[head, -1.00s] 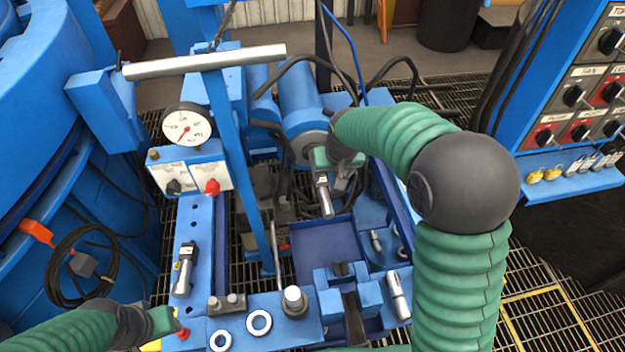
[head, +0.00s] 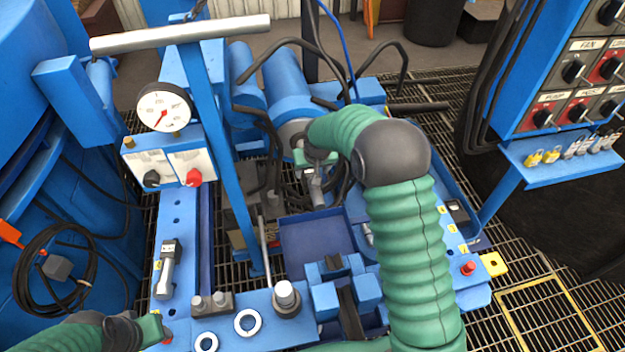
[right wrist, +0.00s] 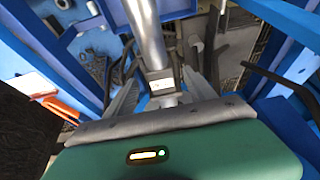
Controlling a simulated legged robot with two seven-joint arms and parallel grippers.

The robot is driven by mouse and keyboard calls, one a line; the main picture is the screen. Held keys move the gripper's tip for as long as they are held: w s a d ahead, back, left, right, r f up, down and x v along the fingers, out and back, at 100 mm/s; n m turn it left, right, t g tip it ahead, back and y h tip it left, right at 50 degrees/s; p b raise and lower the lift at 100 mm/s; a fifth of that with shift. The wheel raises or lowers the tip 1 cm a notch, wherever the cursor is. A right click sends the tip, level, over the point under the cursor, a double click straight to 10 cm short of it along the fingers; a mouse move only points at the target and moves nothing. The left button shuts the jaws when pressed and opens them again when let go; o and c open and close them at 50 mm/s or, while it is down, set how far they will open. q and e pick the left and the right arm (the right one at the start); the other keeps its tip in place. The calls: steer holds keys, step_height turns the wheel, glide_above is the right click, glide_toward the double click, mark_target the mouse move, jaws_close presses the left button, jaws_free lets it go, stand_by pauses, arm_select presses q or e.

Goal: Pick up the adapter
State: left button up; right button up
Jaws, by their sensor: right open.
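A bright metal cylinder with a square, labelled end block, which looks like the adapter (right wrist: 150,40), stands between the fingers of my right gripper (head: 316,176) in the right wrist view. In the head view its metal body (head: 317,194) shows just below that gripper, in front of the blue motor. The jaws are open around it; I cannot tell whether either finger touches it. My forearm hides part of the space to the right. My left gripper (head: 157,331) is low at the left, beside a red button; its jaws are unclear.
A similar metal fitting (head: 165,270) lies on the left blue rail. A blue post with a grey crossbar (head: 180,35) rises left of my right gripper. A blue tray (head: 310,240) lies below it. Black hoses (head: 330,75) loop behind. A switch panel (head: 575,75) stands right.

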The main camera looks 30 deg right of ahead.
steer(key=shift+w+a+f, duration=0.25)
steer(key=shift+f, duration=0.25)
steer(key=shift+w+a+f, duration=0.25)
steer(key=shift+f, duration=0.25)
steer(key=shift+d, duration=0.55)
steer(key=shift+c, duration=0.3)
steer(key=shift+s+d+f, duration=0.1)
steer(key=shift+d+f, duration=0.05)
steer(key=shift+d, duration=0.25)
steer(key=c, duration=0.5)
steer(key=shift+a, duration=0.55)
jaws_close()
steer(key=shift+d+r, duration=0.2)
steer(key=shift+d, duration=0.1)
